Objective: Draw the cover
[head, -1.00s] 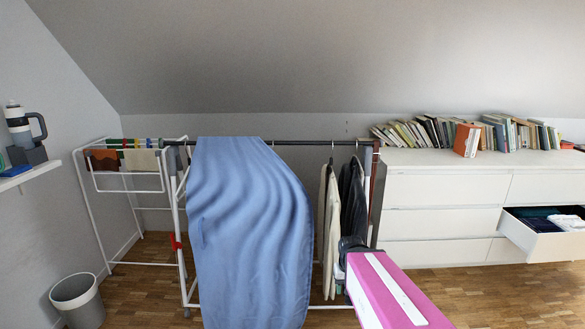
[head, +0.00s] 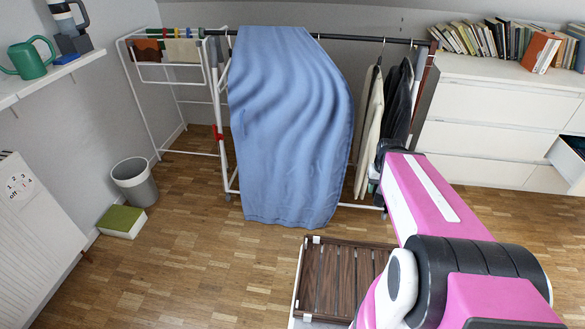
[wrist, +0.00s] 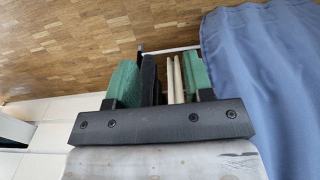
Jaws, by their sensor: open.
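The blue cover (head: 290,130) hangs from the dark rail of the clothes rack (head: 380,40) in long folds, its lower edge near the floor. It also fills the right side of the wrist view (wrist: 262,75). My gripper (wrist: 161,82) has green fingertips spread apart and is to the left of the cover there, not on it. A dark garment and a cream garment show between or behind the fingers; I cannot tell their distance. In the head view my arm reaches to the lower end of these garments, and the fingertips are hard to make out.
A dark garment (head: 398,100) and a cream garment (head: 369,130) hang right of the cover. A white drying rack (head: 172,78) stands left. A bin (head: 135,183), green box (head: 122,221) and brown slatted piece (head: 340,280) are on the floor. A white dresser (head: 490,100) stands right.

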